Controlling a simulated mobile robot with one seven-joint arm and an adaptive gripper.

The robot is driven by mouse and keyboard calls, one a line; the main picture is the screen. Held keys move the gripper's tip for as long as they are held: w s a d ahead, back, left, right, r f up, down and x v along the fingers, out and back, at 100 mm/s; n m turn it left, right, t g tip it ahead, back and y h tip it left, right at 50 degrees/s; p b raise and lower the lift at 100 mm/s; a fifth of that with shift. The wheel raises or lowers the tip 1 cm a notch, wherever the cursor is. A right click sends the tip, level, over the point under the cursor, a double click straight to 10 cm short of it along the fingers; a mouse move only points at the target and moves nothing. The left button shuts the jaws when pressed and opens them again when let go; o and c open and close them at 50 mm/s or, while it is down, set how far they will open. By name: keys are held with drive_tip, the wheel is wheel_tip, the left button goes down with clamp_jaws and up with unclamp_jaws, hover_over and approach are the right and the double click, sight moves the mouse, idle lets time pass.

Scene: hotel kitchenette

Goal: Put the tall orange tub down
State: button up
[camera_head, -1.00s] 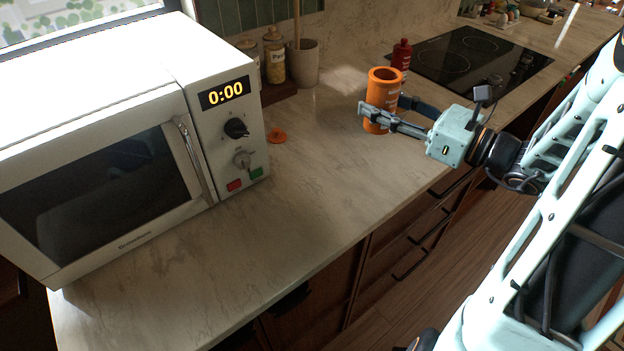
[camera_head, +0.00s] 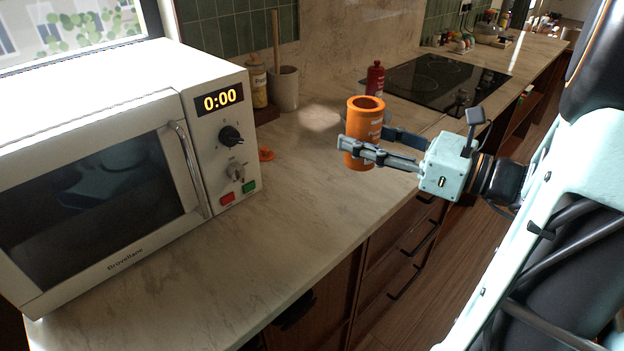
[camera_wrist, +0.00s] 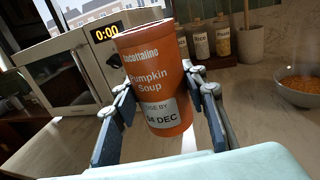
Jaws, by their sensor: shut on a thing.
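The tall orange tub (camera_head: 362,117) is upright in my gripper (camera_head: 375,150) in the head view, over the counter near its front edge. I cannot tell surely whether its base is touching the counter or just above it. In the wrist view the tub (camera_wrist: 152,75) reads "Pumpkin Soup" and "04 DEC", and its top looks open. My gripper (camera_wrist: 155,118) is shut on it, one finger on each side.
A white microwave (camera_head: 222,155) showing 0:00 stands at left. A small orange lid (camera_head: 266,154) lies beside it. The counter (camera_head: 290,200) is clear in front. A bowl (camera_wrist: 298,92) shows in the wrist view.

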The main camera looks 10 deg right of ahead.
drive_tip(key=w+a+f, duration=0.1)
drive_tip(key=w+f, duration=0.1)
drive_tip(key=w, duration=0.2)
drive_tip(key=w+a+f+b, duration=0.1)
drive_tip(key=w+a+f, duration=0.1)
drive_tip(key=w+f, duration=0.1)
drive_tip(key=w+a+f+b, duration=0.1)
drive_tip(key=w+f, duration=0.2)
drive_tip(key=w, duration=0.1)
drive_tip(key=shift+w+a+f, duration=0.25)
drive_tip(key=shift+w, duration=0.05)
drive_tip(key=shift+w+a+f+b, duration=0.1)
drive_tip(key=shift+w+f+b, duration=0.15)
drive_tip(key=shift+f+b, duration=0.1)
drive_tip(key=f, duration=0.3)
drive_tip(key=shift+w+a+f+b, duration=0.1)
drive_tip(key=shift+w+f+b, duration=0.1)
drive_tip(key=shift+w+b, duration=0.15)
drive_tip(key=shift+s+f, duration=0.1)
drive_tip(key=shift+f, duration=0.2)
drive_tip(key=o, duration=1.4)
